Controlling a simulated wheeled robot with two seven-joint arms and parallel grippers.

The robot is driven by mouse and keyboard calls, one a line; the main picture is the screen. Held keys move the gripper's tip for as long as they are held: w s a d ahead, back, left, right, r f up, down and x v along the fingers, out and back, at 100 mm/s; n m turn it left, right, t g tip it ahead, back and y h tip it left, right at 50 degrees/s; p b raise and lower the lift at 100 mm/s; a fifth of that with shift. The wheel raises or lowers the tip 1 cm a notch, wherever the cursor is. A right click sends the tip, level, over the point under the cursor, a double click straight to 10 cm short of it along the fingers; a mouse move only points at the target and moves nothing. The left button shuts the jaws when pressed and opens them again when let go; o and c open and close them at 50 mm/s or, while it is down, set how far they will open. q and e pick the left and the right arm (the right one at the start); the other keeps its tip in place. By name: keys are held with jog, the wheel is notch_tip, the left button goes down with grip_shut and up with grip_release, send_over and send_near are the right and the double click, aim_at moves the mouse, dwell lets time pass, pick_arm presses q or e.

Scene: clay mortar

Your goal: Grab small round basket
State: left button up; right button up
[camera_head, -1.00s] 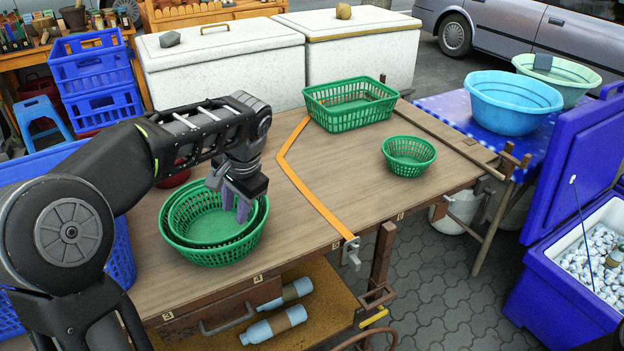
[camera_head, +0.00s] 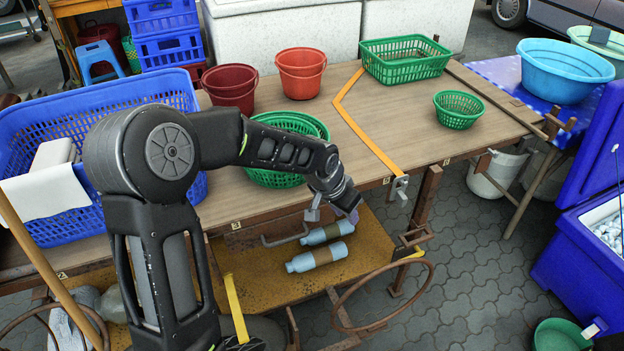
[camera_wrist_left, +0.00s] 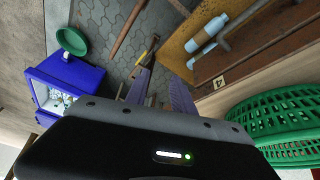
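A small round green basket (camera_head: 459,109) stands alone on the right part of the wooden table, right of the orange strip. Larger round green baskets (camera_head: 288,121), nested together, stand left of the strip, partly hidden by my left arm. They also show at the right edge of the left wrist view (camera_wrist_left: 280,118). My left gripper (camera_head: 333,213) is open and empty, pointing down beyond the table's front edge, well left of and nearer than the small basket. Its two fingers are apart in the left wrist view (camera_wrist_left: 160,78). My right gripper is out of sight.
A rectangular green basket (camera_head: 406,62) stands at the back of the wooden table (camera_head: 395,115). Red buckets (camera_head: 301,74) stand behind the nested baskets. A large blue basket (camera_head: 100,120) is at left. A clamp (camera_head: 399,188) sits on the front edge. Bottles (camera_head: 320,256) lie below.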

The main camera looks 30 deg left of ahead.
pick_arm(q)
jog(key=s+d+f+n+h, duration=0.2)
jog(key=s+d+f, duration=0.4)
jog(key=d+f, duration=0.45)
jog(key=s+d+f+n+g, duration=0.1)
jog(key=s+d+f, duration=0.2)
jog(key=s+f, duration=0.4)
jog(key=s+d+f+n+g, duration=0.1)
jog(key=s+d+f+g, duration=0.1)
jog(key=s+f, duration=0.6)
jog(key=s+d, duration=0.1)
jog(key=s, duration=0.5)
jog(key=shift+s+g+h, duration=0.3)
jog(key=shift+h, duration=0.1)
jog(key=shift+w, duration=0.1)
